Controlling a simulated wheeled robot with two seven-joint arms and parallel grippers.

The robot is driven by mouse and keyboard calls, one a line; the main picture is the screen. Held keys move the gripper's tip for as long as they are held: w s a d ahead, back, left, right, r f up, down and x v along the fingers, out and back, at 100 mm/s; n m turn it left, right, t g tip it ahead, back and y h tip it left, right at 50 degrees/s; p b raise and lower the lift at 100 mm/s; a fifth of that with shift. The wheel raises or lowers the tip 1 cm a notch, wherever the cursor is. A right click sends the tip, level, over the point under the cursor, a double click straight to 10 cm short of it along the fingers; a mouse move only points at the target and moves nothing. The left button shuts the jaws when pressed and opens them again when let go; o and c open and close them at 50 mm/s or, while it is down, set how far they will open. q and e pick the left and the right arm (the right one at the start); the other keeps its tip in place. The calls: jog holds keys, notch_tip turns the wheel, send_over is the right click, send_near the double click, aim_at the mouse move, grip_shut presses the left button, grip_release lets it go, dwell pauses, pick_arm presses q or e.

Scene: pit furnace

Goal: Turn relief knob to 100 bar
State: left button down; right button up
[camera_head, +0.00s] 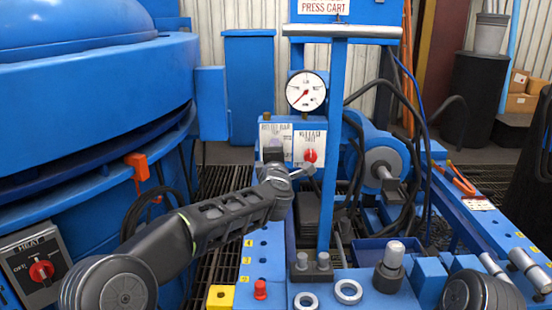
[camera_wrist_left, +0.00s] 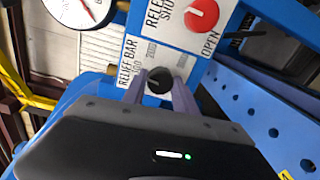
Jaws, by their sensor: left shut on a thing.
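The relief knob (camera_wrist_left: 159,80) is a small black round knob on a white plate (camera_wrist_left: 132,58) marked "RELIEF BAR", with numbers partly hidden. My left gripper (camera_wrist_left: 160,88) has one finger on each side of the knob and is shut on it. In the head view my left gripper (camera_head: 272,158) reaches the relief plate (camera_head: 270,130) and covers the knob. The knob's exact setting is not readable. A round white gauge (camera_head: 307,91) with a red needle stands above the panel; its numbers are too small to read. My right gripper is out of view.
A red knob (camera_head: 310,155) on a second plate sits just right of the relief plate; the wrist view shows it too (camera_wrist_left: 201,15), with "OPEN" below. A blue upright post (camera_head: 331,130) with a grey crossbar stands close by. A big blue furnace (camera_head: 90,110) fills the left.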

pick_arm(q)
jog(key=shift+f+n, duration=0.1)
jog(key=shift+n, duration=0.4)
jog(key=c, duration=1)
grip_release()
jog(key=shift+o, duration=0.2)
jog(key=shift+s, duration=0.1)
jog(key=s, duration=0.7)
jog(key=shift+s+r, duration=0.2)
jog(key=shift+s, duration=0.1)
jog(key=shift+a, duration=0.1)
